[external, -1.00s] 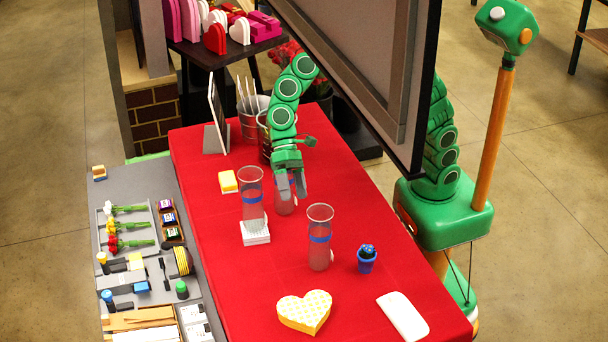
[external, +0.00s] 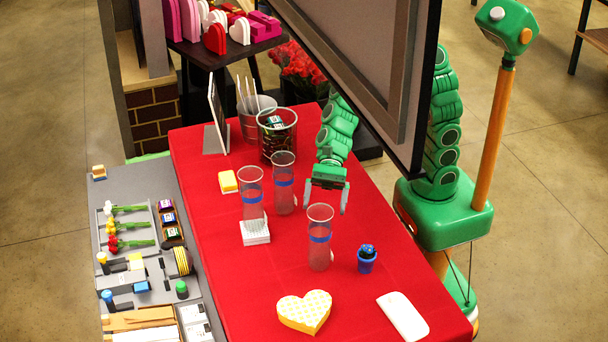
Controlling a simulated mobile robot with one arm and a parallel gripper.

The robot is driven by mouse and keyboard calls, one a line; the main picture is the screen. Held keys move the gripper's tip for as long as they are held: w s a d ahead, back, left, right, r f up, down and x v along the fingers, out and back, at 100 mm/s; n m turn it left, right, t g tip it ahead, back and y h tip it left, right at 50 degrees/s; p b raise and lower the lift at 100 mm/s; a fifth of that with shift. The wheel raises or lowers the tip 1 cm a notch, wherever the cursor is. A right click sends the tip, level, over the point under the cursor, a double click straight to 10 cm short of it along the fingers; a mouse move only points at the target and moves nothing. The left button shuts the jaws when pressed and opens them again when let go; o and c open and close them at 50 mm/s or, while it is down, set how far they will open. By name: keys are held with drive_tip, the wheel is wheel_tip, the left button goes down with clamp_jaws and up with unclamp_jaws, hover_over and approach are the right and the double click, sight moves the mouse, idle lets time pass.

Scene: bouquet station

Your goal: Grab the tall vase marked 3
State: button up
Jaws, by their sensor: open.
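Three tall clear glass vases with blue bands stand upright on the red table. One vase (external: 251,196) is at the left, by a small white block. A second vase (external: 284,184) is behind it and to its right. A third vase (external: 320,238) is nearer the front. No number is readable on any vase; small white tags show in part at the sides of the second and third. My gripper (external: 326,204) is open and empty, pointing down over the table to the right of the second vase and behind the third. It appears apart from all of them.
A white block (external: 255,233), yellow sponge-like block (external: 228,181), blue pot (external: 367,259), heart box (external: 304,312) and white tray (external: 403,316) lie on the red table (external: 245,290). A wire basket (external: 277,135) stands behind. A large screen (external: 370,60) hangs over the right side.

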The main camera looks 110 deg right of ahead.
sight(318, 238)
drive_tip(key=shift+f+m, duration=0.35)
drive_tip(key=shift+m, duration=0.15)
drive_tip(key=shift+w+a, duration=0.1)
drive_tip(key=shift+a, duration=0.05)
drive_tip(key=shift+x, duration=3.7)
drive_tip(key=shift+w, duration=0.15)
clamp_jaws()
